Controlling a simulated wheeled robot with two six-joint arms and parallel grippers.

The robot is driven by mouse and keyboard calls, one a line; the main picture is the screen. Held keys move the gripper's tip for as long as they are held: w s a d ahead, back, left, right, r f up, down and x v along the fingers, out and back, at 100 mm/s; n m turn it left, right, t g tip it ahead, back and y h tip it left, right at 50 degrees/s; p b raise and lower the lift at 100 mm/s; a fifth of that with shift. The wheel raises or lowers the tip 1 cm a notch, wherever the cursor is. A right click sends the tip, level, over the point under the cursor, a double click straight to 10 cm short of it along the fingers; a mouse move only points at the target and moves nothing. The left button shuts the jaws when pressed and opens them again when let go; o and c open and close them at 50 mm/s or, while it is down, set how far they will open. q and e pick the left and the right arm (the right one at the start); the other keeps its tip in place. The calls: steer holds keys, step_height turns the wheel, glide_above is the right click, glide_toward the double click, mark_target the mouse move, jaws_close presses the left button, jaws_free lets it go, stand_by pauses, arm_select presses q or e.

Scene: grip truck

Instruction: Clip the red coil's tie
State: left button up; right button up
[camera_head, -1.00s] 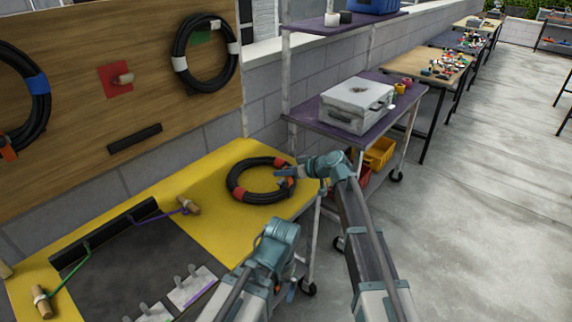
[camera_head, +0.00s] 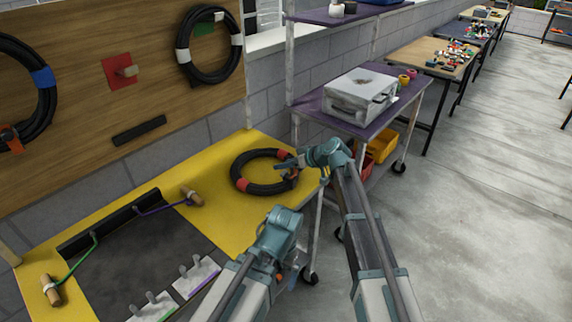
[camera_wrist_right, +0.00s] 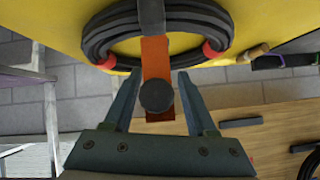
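A black coil (camera_head: 262,190) with red bands lies flat on the yellow mat (camera_head: 220,232). My right gripper (camera_head: 284,167) is at the coil's right side. In the right wrist view, its two fingers (camera_wrist_right: 155,85) are spread apart. An orange-red tie (camera_wrist_right: 155,55) with a dark round knob (camera_wrist_right: 156,96) runs from the coil (camera_wrist_right: 100,42) into the gap between them. The fingers do not appear to be pressing on the tie. My left arm is low in the head view; its gripper (camera_head: 291,278) is partly hidden behind the arm, with its fingers unclear.
Two more coils hang on the wooden board (camera_head: 75,100), one with white ties (camera_head: 182,55), one with a blue tie (camera_head: 43,77). A dark tray with wooden-handled hooks (camera_head: 192,196) lies left. A purple cart with a silver case (camera_head: 350,100) stands behind my right arm.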

steer(key=p+v, duration=0.8)
steer(key=v, duration=0.5)
steer(key=shift+s+d+r, duration=0.2)
steer(key=shift+d, duration=0.1)
